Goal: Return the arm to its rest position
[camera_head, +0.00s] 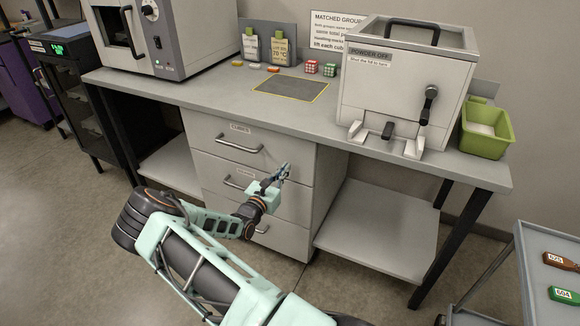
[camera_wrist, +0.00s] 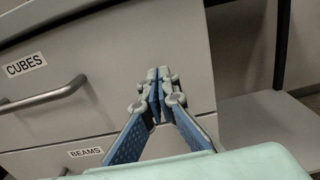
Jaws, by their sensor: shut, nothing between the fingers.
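My gripper (camera_head: 282,172) is in front of the drawer unit below the worktop, in the head view. In the wrist view its blue fingers (camera_wrist: 158,92) meet at the tips, shut with nothing between them. My arm reaches up from the lower middle of the head view, bent at the elbow. The drawer unit (camera_head: 205,162) has its drawers closed. The wrist view shows the top drawer (camera_wrist: 110,40) labelled CUBES and a drawer labelled BEAMS (camera_wrist: 130,150) below it.
A cart (camera_head: 540,240) stands at right. Open shelves flank the drawers.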

